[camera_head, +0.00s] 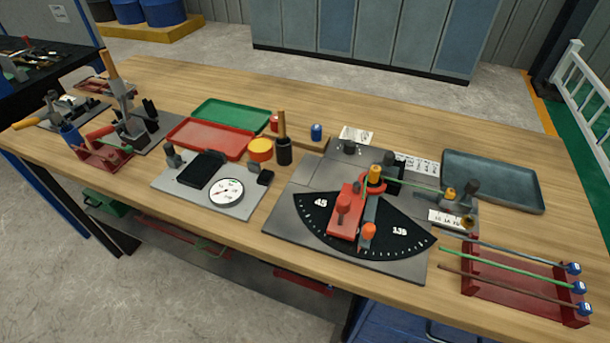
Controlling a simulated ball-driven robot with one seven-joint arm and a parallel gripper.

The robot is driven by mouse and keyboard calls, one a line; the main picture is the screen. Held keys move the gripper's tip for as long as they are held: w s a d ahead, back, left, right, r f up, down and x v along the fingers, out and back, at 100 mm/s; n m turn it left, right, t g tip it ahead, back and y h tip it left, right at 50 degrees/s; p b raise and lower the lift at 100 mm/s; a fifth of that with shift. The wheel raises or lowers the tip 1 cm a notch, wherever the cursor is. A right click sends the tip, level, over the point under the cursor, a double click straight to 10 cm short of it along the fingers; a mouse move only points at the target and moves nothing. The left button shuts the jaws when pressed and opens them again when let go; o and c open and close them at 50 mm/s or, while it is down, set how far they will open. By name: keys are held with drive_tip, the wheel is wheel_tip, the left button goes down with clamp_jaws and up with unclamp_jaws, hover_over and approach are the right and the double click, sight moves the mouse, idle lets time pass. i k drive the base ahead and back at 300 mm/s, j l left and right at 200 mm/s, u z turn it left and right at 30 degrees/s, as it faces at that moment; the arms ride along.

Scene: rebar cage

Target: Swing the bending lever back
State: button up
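The bending station is a grey plate (290,225) at the right middle of the bench. A black fan-shaped scale (400,238) on it shows 45 and 135. A red arm (345,222) with a red knob and a dark grey bar (370,208) with an orange knob lie side by side over the middle of the scale, pointing to the front edge. I cannot tell for sure which is the bending lever. An orange-topped pivot (375,175) stands at their back end. A green rod (412,184) runs right from the pivot. My gripper is not in view.
A red rack (505,284) with several rods is at the front right, a grey tray (490,180) behind it. A dial gauge plate (240,205), a black holder (284,150) with an orange handle, and red (210,138) and green (232,112) trays are left.

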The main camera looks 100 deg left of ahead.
sight(344, 223)
drive_tip(key=u, duration=1.8)
